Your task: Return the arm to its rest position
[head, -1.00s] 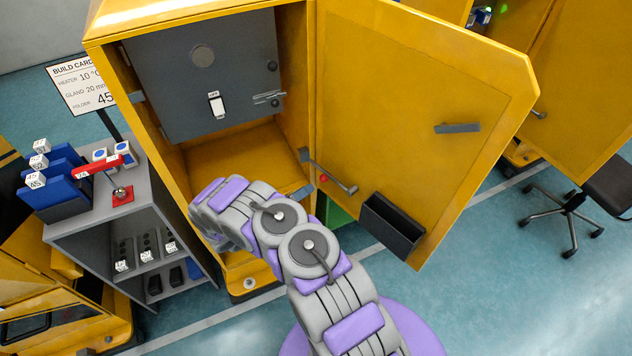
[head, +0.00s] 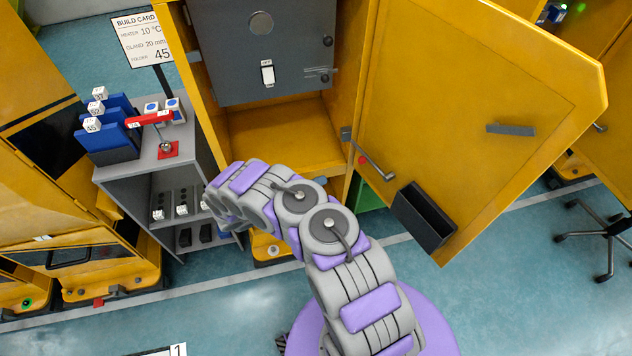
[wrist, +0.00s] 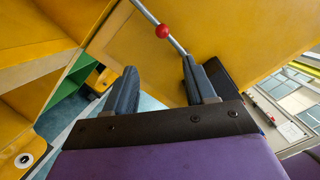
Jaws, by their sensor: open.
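My gripper (wrist: 163,92) shows in the wrist view with its two dark fingers spread apart and nothing between them. Beyond the fingers, a metal handle with a red ball (wrist: 162,31) stands out from the yellow door; the fingers look apart from it. In the head view my arm (head: 315,225) is bent, its far end pointing left, in front of the lower part of the yellow cabinet. My gripper itself is hidden in the head view. The cabinet door (head: 480,120) stands wide open to the right.
A grey panel (head: 225,60) with a white switch is in the cabinet above an empty bay (head: 275,140). A grey shelf unit (head: 140,170) with blue folders (head: 108,130) stands left, beside a build card (head: 143,38). A dark bin (head: 424,216) hangs on the door. Floor is clear in front.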

